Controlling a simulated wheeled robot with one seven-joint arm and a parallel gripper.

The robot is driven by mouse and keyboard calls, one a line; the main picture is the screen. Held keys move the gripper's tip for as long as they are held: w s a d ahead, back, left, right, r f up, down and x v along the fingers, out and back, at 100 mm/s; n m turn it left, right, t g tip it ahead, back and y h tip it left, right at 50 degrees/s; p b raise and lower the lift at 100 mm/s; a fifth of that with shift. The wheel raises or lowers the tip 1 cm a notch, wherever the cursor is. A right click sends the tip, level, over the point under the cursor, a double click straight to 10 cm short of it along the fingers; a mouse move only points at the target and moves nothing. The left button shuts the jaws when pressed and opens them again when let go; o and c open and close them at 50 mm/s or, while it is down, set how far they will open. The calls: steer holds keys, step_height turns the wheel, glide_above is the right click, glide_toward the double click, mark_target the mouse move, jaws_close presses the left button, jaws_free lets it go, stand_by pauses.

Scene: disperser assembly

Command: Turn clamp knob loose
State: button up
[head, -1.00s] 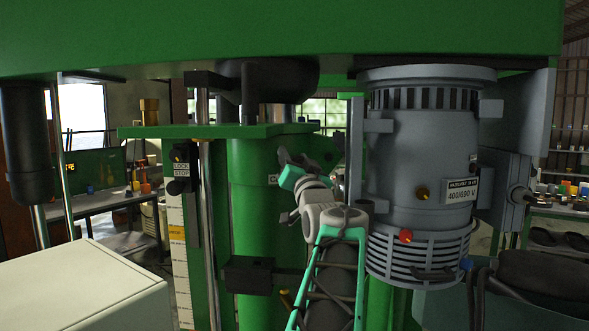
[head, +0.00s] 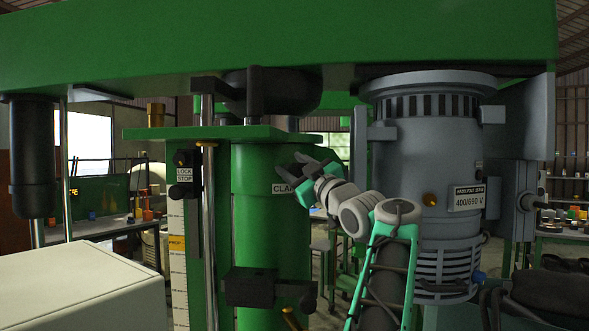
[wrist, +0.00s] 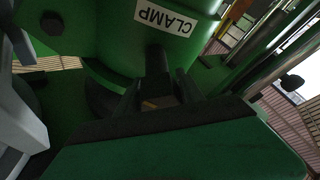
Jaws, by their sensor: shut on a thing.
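The white CLAMP label (head: 284,188) is on the green column (head: 262,225); it also shows at the top of the wrist view (wrist: 167,17). The clamp knob (wrist: 157,61) is a dark bar below the label in the wrist view. My gripper (wrist: 160,92) has its two dark fingers on either side of the knob's lower part, shut on it. In the head view my gripper (head: 303,160) is just right of the label, against the column's right side. There its fingers and teal body hide the knob. How far the knob is turned cannot be told.
A grey motor (head: 425,160) stands close on the right, beside my arm. A black block (head: 250,287) with a handle is lower on the column. A green plate (head: 220,132) and a large green beam (head: 280,40) lie above. A pale box (head: 85,290) fills the lower left.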

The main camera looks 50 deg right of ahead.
steer(key=n+y+p, duration=0.1)
steer(key=n, duration=0.2)
steer(key=n+g+y+p, duration=0.1)
steer(key=n+p, duration=0.1)
steer(key=n, duration=0.2)
steer(key=shift+w+a+f+y, duration=0.1)
steer(key=shift+w+a+y, duration=0.05)
steer(key=shift+y, duration=0.25)
steer(key=n+p, duration=0.1)
steer(key=n+g+y+p, duration=0.1)
steer(key=n, duration=0.1)
steer(key=shift+a+f, duration=0.1)
steer(key=shift+f, duration=0.2)
steer(key=shift+f+n, duration=0.15)
steer(key=shift+n, duration=0.45)
steer(key=o, duration=1.3)
